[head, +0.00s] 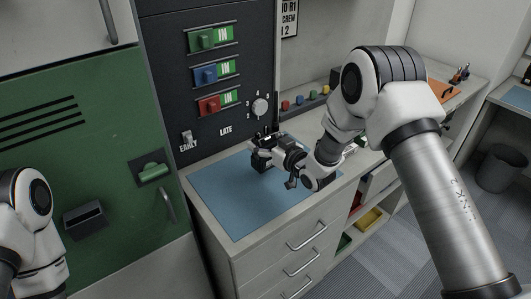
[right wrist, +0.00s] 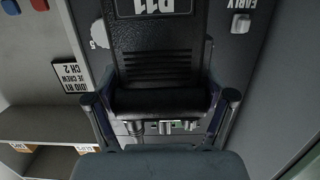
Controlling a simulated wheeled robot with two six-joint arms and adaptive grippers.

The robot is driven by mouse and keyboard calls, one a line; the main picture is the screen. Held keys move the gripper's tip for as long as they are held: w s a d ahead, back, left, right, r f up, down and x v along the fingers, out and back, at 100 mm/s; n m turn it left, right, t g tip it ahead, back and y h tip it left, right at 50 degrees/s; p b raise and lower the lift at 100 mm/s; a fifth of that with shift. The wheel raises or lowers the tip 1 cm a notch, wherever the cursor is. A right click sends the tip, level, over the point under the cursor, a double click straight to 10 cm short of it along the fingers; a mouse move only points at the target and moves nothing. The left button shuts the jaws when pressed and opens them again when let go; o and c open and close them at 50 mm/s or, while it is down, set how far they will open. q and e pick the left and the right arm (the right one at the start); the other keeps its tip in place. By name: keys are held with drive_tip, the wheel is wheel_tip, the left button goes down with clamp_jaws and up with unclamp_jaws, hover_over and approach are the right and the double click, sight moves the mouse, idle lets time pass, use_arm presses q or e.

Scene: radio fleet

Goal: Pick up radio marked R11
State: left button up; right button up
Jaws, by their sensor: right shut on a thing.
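I cannot tell whether the radio touches the mat. My left arm shows at the left edge, but its gripper is out of view.
A blue mat (head: 224,200) covers the counter (head: 213,236) above drawers. Behind stands a dark panel (head: 165,95) with green, blue and red switches marked IN, a knob (head: 260,107) and an EARLY/LATE lever (head: 188,138). A green cabinet (head: 105,185) is at left.

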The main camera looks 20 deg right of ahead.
drive_tip(key=s+a+r+b, duration=0.1)
drive_tip(key=s+a+b, duration=0.3)
drive_tip(key=s, duration=1)
drive_tip(key=a, duration=0.3)
drive_tip(key=shift+r, duration=0.1)
drive_tip(key=shift+s, duration=0.1)
